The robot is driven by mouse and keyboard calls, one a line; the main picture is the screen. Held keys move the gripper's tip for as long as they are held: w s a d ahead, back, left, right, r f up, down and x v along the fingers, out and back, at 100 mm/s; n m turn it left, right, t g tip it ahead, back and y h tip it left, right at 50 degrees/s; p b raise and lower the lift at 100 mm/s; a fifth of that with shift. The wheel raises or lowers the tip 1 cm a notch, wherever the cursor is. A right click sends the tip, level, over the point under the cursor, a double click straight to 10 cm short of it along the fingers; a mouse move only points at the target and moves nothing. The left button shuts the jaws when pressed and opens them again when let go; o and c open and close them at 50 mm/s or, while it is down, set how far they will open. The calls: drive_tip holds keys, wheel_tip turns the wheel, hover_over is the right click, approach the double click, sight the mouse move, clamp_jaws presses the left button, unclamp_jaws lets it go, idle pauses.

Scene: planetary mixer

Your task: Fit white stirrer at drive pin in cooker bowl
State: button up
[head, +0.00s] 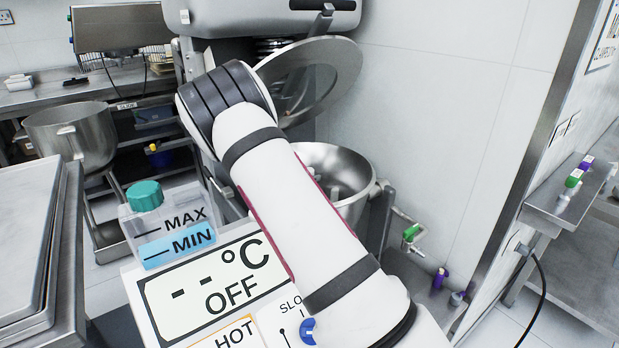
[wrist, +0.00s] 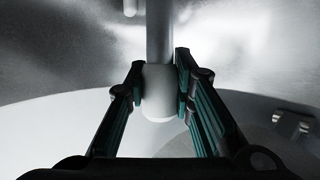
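In the wrist view, my gripper (wrist: 160,92) has its two dark, teal-padded fingers closed on either side of a white rounded piece (wrist: 158,85), which looks like part of the white stirrer. A grey shaft (wrist: 159,30) runs up from it out of the picture. The rest of the stirrer is not clear. The cooker bowl (head: 356,168) is a steel bowl behind my arm in the head view, with grey upright parts inside; its curved wall (wrist: 60,60) surrounds the fingers in the wrist view. My arm hides my gripper in the head view. I cannot tell which part is the drive pin.
The round lid (head: 338,72) stands tilted open above the bowl, close to my arm. A control panel (head: 215,290) and a water tank (head: 168,228) are in front. Another steel bowl (head: 75,135) stands left. A steel shelf (head: 565,200) is at right.

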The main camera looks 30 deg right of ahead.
drive_tip(key=o, duration=0.4)
drive_tip(key=shift+r, duration=0.1)
wheel_tip(320, 180, up, 10)
drive_tip(key=shift+f, duration=0.1)
idle(0.6)
